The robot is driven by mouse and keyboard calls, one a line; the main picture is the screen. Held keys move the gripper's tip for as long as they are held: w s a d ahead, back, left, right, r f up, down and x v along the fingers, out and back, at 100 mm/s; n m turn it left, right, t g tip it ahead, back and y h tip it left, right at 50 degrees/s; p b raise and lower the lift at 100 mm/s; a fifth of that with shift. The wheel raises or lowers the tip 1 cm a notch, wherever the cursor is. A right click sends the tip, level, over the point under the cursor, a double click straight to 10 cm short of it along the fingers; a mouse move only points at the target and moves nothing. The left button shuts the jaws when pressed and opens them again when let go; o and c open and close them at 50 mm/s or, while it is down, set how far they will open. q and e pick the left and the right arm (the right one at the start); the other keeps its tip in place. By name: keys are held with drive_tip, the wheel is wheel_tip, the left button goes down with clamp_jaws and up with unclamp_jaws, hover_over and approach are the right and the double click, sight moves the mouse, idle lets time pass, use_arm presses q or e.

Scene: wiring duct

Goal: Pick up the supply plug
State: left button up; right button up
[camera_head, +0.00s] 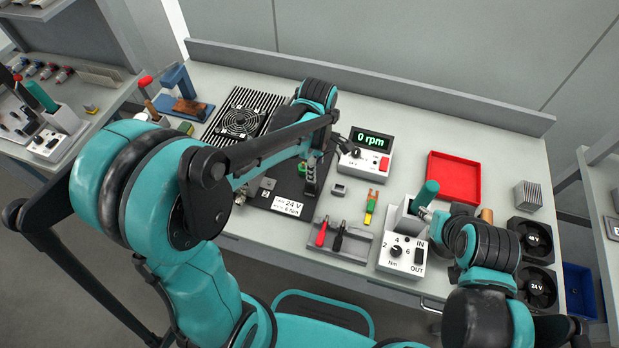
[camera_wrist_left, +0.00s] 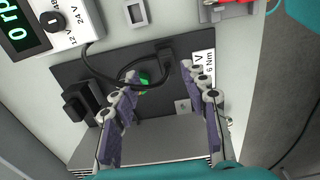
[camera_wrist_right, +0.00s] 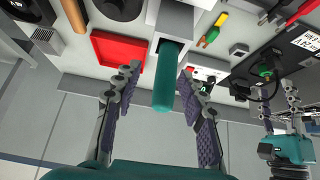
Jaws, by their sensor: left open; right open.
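The supply plug (camera_wrist_left: 166,62) appears to be the black piece at the end of a black cable in the left wrist view. It is over the dark plate (camera_wrist_left: 185,135), beside the white label; I cannot tell whether it is seated in anything.
The cable leads to the white box with the 0 rpm display (camera_head: 365,150). A tool tray (camera_head: 345,250) with red and black tools is at the front. A torque box (camera_head: 402,256), red tray (camera_head: 453,178) and fans (camera_head: 531,237) are at right. A finned fan unit (camera_head: 241,122) is behind left.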

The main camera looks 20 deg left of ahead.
sight(311, 186)
use_arm(q)
drive_tip(key=f+b, duration=0.1)
drive_tip(key=f, duration=0.1)
drive_tip(key=f+b, duration=0.1)
drive_tip(key=f, duration=0.1)
drive_tip(key=s+f, duration=0.1)
drive_tip(key=f, duration=0.2)
drive_tip(key=shift+a+b, duration=0.4)
drive_tip(key=shift+f, duration=0.2)
drive_tip(key=shift+c, duration=0.3)
clamp_jaws()
